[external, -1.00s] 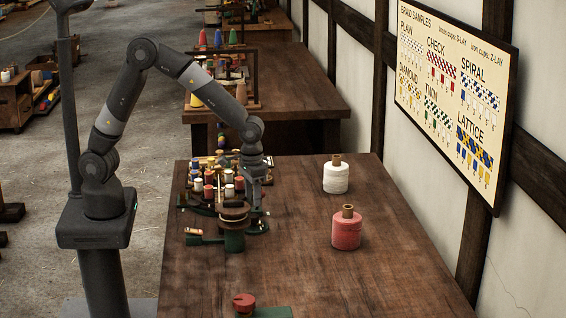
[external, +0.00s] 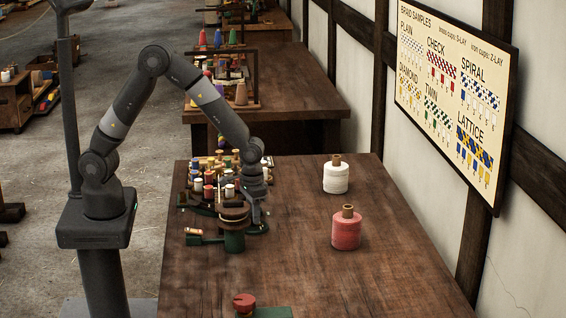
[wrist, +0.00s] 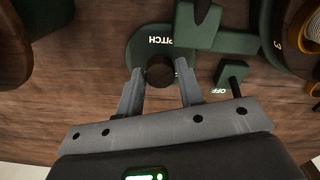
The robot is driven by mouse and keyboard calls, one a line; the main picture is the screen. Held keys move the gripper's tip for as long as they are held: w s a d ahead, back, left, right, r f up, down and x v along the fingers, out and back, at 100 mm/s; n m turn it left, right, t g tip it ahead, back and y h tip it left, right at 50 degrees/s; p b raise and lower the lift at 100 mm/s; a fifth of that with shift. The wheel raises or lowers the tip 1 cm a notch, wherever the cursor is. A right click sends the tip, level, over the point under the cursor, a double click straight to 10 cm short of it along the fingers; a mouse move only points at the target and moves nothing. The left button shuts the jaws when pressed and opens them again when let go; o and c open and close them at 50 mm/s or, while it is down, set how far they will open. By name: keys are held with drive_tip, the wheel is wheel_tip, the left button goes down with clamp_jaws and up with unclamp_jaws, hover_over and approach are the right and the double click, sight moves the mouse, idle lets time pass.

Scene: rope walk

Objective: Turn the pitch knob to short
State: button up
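The pitch knob (wrist: 160,74) is a small dark round knob on a green round plate (wrist: 143,52) marked PITCH, in the upper middle of the wrist view. My gripper (wrist: 160,66) is open, with one finger on each side of the knob and small gaps visible. The word SHORT cannot be read in either view. In the external view my gripper (external: 257,216) is low over the table, just right of the green winding machine (external: 234,240). The knob itself is too small to make out there.
A green part marked OFF with a dark lever (wrist: 236,78) sits right of the knob. Several bobbins crowd behind the machine. A white spool (external: 336,178) and a pink spool (external: 346,232) stand to the right.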

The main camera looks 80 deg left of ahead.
drive_tip(key=c, duration=0.5)
drive_tip(key=shift+m, duration=0.4)
drive_tip(key=m, duration=0.3)
drive_tip(key=shift+m, duration=0.3)
drive_tip(key=m, duration=0.4)
drive_tip(key=shift+m, duration=0.3)
drive_tip(key=o, duration=0.9)
drive_tip(key=shift+o, duration=0.2)
